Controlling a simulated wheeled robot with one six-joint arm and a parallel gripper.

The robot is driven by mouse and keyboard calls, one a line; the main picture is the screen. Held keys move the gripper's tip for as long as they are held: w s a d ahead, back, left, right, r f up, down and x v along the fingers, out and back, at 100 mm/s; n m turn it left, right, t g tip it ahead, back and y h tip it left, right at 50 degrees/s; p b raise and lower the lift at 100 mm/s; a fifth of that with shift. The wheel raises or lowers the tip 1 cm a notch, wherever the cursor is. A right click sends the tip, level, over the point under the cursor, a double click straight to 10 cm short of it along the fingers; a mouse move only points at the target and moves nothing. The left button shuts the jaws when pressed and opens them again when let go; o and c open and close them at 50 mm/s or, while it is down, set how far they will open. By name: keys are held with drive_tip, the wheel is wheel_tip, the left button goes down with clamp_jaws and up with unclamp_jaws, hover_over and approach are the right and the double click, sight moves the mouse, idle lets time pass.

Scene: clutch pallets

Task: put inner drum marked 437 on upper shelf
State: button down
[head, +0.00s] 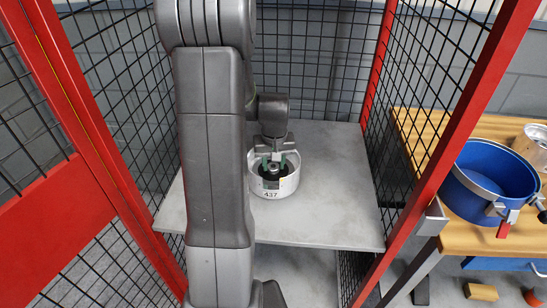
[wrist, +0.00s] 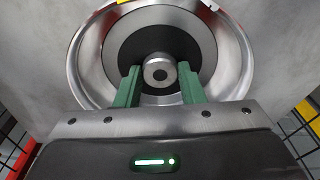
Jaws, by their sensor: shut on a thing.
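The inner drum marked 437 (head: 289,187) is a round, light metal drum with a dark inside and a central hub. It is upright at the grey upper shelf (head: 325,215) inside the red-framed cage. My gripper (head: 274,160) reaches down into the drum from above, and its green fingers are shut on the hub. In the wrist view the drum's shiny rim (wrist: 236,50) surrounds the dark ring, and the fingers of my gripper (wrist: 161,85) stand on either side of the hub. Whether the drum's underside touches the shelf is hidden.
Red posts (head: 453,140) and black mesh walls enclose the shelf on the sides and back. A lower shelf (head: 295,275) shows beneath. A wooden bench (head: 425,130) at the right holds a blue drum (head: 490,180) with clamps. The shelf right of the drum is clear.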

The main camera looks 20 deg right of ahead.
sight(274, 170)
drive_tip(key=shift+r, duration=0.1)
drive_tip(key=c, duration=1.4)
unclamp_jaws()
drive_tip(key=shift+f, duration=0.2)
drive_tip(key=o, duration=0.5)
drive_tip(key=shift+c, duration=0.2)
drive_tip(key=shift+r, duration=0.15)
wheel_tip(274, 170, up, 12)
drive_tip(key=s, duration=0.1)
drive_tip(key=shift+s+a, duration=0.2)
drive_tip(key=shift+s, duration=0.05)
